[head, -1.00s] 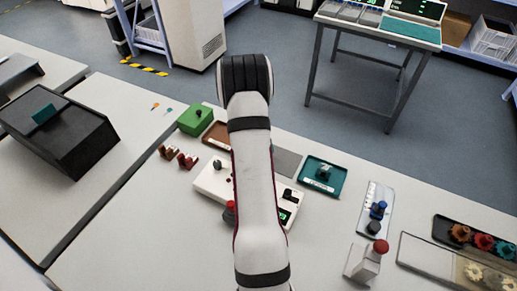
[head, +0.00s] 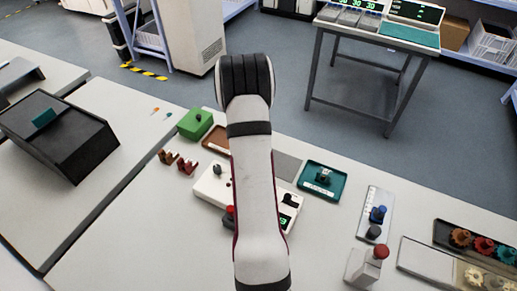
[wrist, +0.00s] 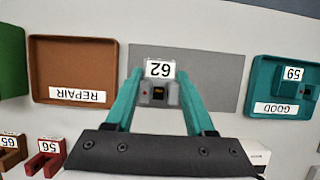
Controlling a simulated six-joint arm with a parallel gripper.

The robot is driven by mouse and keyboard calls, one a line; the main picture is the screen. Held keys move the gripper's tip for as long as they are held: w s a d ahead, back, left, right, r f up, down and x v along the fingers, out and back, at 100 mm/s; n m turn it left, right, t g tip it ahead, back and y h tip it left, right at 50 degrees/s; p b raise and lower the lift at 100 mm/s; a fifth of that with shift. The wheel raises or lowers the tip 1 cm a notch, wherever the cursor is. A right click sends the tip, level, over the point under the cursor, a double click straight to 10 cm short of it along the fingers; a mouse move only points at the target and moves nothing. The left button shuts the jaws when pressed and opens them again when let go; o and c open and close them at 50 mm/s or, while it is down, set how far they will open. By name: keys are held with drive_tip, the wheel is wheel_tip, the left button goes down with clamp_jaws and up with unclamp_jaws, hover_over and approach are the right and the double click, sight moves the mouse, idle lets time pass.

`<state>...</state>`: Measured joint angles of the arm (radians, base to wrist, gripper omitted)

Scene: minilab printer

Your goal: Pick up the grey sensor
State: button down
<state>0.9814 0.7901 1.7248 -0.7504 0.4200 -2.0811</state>
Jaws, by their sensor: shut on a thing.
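The grey sensor (wrist: 159,93) has a white label reading 62 and a dark centre with an orange mark. It shows in the middle of the wrist view, in front of the grey mat (wrist: 214,72). My gripper (wrist: 158,88) has teal fingers on either side of the sensor and is shut on it. I cannot tell whether the sensor touches the mat or is slightly above it. In the head view my arm hides the gripper and the sensor; part of the mat (head: 287,167) shows to the arm's right.
A brown REPAIR tray (wrist: 37,72) lies left of the mat, empty where visible. A teal GOOD tray (wrist: 258,80) at right holds a part labelled 59. Red part 56 (wrist: 46,160) and brown part 65 (wrist: 10,152) stand near left. A white device (head: 210,187) sits by my arm.

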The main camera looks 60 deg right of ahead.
wheel_tip(320, 180, up, 2)
drive_tip(key=shift+r, duration=0.1)
drive_tip(key=s+r, duration=0.6)
drive_tip(key=s, duration=0.5)
drive_tip(key=shift+s+a+r, duration=0.25)
drive_tip(key=shift+s+a, duration=0.05)
drive_tip(key=shift+s, duration=0.05)
drive_tip(key=shift+w, duration=0.1)
